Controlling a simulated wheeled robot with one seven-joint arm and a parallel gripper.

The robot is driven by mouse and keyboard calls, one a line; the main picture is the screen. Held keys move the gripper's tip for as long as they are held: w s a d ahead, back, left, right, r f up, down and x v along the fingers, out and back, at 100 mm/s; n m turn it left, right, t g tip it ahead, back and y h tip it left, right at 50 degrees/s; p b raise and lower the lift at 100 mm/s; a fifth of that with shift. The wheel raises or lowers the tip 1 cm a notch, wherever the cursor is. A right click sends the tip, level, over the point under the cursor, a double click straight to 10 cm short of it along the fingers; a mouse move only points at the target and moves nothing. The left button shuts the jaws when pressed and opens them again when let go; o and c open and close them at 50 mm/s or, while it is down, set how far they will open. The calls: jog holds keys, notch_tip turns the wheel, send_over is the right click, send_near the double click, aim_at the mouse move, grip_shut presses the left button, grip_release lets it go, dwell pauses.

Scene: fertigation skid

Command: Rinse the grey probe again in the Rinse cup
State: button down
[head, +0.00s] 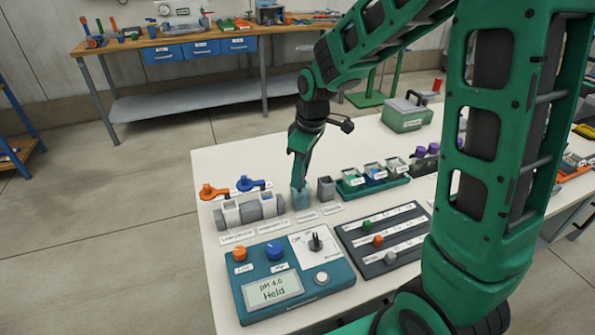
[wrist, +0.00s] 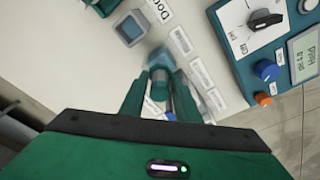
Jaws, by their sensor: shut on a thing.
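My gripper (head: 299,176) is shut and points down over a translucent teal cup (head: 300,199) on the white table. In the wrist view, a grey cylindrical end of the probe (wrist: 159,84) shows between the fingers (wrist: 160,92). The probe's lower end meets the translucent cup (wrist: 158,61); I cannot tell how deep it sits. A darker grey square cup (head: 326,188) stands just right of it, and also shows in the wrist view (wrist: 130,28). The small labels in front of the cups are too blurred to tell which one reads Rinse.
A teal meter (head: 292,277) reading "pH 4.0 Held" lies in front. A dark board (head: 384,240) with coloured knobs is beside it. Orange (head: 213,191) and blue (head: 250,184) valve handles stand left of the cups. A green tray (head: 374,188) of jars stands right.

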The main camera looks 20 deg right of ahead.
jog(key=shift+r, duration=0.15)
jog(key=shift+r, duration=0.7)
jog(key=shift+f, duration=0.1)
jog(key=shift+f, duration=0.75)
jog(key=shift+r, duration=4.3)
